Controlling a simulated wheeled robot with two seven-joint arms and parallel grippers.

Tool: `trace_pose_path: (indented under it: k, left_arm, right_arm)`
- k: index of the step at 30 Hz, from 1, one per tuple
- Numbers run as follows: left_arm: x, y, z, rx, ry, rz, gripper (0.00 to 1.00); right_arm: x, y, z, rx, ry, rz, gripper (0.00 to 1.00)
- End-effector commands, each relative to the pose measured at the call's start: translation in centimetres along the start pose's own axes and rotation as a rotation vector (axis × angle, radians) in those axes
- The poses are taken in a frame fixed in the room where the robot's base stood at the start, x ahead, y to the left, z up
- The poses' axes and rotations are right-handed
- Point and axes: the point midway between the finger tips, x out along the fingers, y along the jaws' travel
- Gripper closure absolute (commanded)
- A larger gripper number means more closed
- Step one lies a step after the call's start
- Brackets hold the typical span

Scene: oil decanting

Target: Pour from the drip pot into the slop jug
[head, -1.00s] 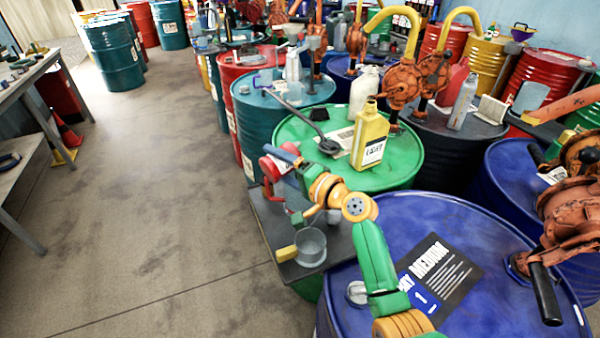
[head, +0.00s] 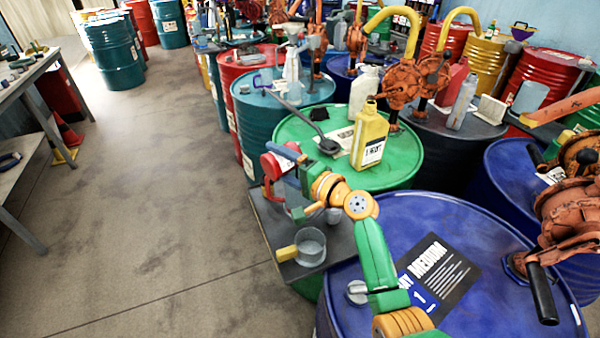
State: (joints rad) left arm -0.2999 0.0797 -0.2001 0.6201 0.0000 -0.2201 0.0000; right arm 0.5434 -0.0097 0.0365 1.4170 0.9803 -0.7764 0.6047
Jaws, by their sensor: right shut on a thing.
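My right arm reaches in from the bottom. Its gripper (head: 284,188) is beyond the yellow wrist, above a dark shelf (head: 262,222) beside the green drum. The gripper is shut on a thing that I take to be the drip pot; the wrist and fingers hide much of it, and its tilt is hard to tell. A clear, open-topped vessel with a yellow handle, which looks like the slop jug (head: 311,246), stands upright on the shelf's near part. It is below and apart from the gripper. My left gripper is not in view.
A yellow oil bottle (head: 370,138) and a dark ladle-like tool (head: 328,146) are on the green drum (head: 402,165). A blue drum (head: 440,215) with a label sheet fills the near right. Orange pumps (head: 405,82) stand behind.

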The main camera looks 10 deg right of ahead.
Motion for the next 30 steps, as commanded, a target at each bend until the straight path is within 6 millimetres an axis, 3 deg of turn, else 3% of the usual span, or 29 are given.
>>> trace_pose_path:
  k: [30]
  left_arm:
    - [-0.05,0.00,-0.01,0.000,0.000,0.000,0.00]
  right_arm:
    - [-0.01,0.12,-0.23,0.119,-0.007,-0.019,1.00]
